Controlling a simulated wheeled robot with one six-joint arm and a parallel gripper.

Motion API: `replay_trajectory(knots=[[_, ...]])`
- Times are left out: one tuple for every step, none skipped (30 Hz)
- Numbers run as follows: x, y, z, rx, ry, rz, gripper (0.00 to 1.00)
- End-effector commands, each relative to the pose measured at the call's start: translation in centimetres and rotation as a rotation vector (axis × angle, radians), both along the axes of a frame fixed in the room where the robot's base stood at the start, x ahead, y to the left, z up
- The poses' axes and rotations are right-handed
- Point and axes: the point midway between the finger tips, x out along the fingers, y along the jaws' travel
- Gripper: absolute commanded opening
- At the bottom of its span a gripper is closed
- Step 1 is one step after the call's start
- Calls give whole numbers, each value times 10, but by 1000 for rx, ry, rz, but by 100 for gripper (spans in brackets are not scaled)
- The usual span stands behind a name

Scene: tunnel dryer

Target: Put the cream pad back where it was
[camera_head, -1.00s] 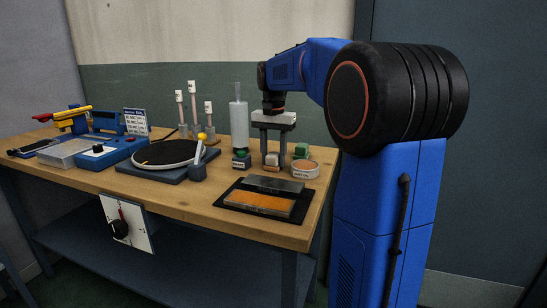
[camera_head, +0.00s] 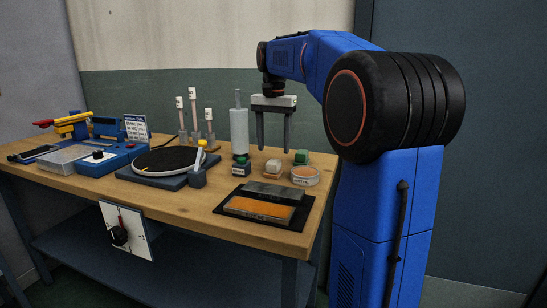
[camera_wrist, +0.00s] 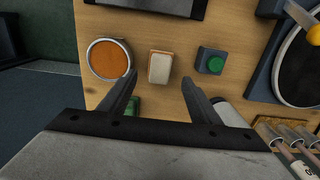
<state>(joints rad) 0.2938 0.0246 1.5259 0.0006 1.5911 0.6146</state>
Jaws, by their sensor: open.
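The cream pad (camera_head: 272,168) stands on the wooden bench between a green-topped dark block and a round tin. My gripper (camera_head: 273,147) is open and empty above the pad, fingers pointing down. In the wrist view its fingertips (camera_wrist: 160,80) lie to either side of the pad in the picture, with nothing between them touching.
The dark block with green top (camera_wrist: 213,62) and the orange-filled tin (camera_wrist: 111,59) flank the pad. A green block (camera_head: 301,157) stands behind. A white cylinder (camera_head: 239,132), black tray (camera_head: 224,208) and turntable (camera_head: 165,160) are nearby.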

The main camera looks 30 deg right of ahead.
Motion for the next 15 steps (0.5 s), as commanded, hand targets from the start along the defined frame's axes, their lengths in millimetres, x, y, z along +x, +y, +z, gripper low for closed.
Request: replay_trajectory(knots=[[1,0,9,-1,-3,0,57],[1,0,14,0,-1,0,57],[1,0,21,0,-3,0,57],[1,0,25,-1,-2,0,57],[0,0,29,0,-1,0,57],[1,0,34,-1,-2,0,57],[1,0,37,-1,-2,0,57],[0,0,39,-1,-1,0,57],[0,0,42,0,0,0,57],[0,0,44,-1,-1,0,57],[0,0,46,0,-1,0,57],[0,0,47,0,-1,0,57],[0,0,48,0,-1,0,57],[0,0,48,-1,-1,0,57],[0,0,49,0,0,0,57]])
